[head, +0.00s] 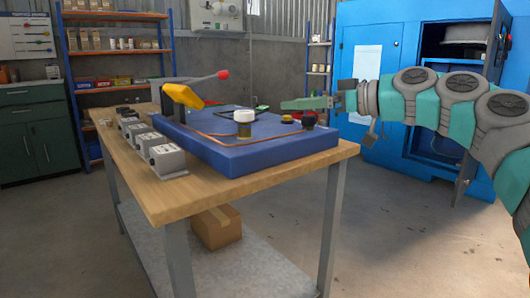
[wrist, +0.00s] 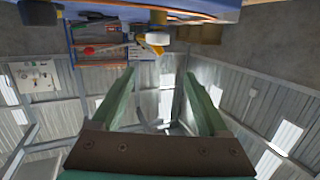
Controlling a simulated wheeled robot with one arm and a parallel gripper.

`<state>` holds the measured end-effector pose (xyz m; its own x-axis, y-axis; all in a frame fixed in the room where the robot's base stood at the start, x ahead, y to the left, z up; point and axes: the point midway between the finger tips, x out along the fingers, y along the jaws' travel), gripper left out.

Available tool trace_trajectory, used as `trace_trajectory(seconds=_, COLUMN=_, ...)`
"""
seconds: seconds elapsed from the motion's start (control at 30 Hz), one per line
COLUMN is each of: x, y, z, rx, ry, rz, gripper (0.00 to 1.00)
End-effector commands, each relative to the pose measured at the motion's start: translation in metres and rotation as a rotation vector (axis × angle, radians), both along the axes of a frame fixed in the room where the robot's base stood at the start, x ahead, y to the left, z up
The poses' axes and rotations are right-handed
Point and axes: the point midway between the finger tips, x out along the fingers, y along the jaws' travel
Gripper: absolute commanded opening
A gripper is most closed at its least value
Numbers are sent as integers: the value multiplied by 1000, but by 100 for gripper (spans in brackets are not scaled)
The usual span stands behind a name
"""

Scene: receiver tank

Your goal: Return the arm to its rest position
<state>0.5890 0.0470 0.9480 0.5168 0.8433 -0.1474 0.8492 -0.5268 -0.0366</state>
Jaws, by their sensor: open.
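My arm reaches in from the right side of the head view, its teal and grey links stretched out level. My gripper (head: 308,103) points left, just above the right end of the blue slab (head: 262,158) on the workbench. In the wrist view its two green fingers (wrist: 158,100) stand wide apart with nothing between them. The wrist picture looks upside down, with walls and shelves beyond the fingers.
The wooden workbench (head: 170,203) carries a white-and-gold jar (head: 243,122), a yellow-handled item (head: 184,96), a red-knobbed lever (head: 222,75) and several grey boxes (head: 168,157). A blue cabinet (head: 360,50) stands behind my arm. Floor right of the bench is clear.

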Motion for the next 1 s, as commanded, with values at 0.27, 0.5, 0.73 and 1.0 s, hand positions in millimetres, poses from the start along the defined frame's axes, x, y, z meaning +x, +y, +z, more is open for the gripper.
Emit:
trace_trajectory(seconds=0.27, x=-111, y=83, z=-35, rx=-258, ry=224, rz=67, gripper=78)
trace_trajectory(seconds=0.5, x=-186, y=98, z=-133, rx=-501, ry=520, rz=-37, gripper=78)
trace_trajectory(seconds=0.73, x=-258, y=55, z=-243, rx=-694, ry=872, rz=-273, gripper=78)
trace_trajectory(seconds=1.0, x=-354, y=-22, z=-336, rx=-807, ry=1273, rz=-624, gripper=78)
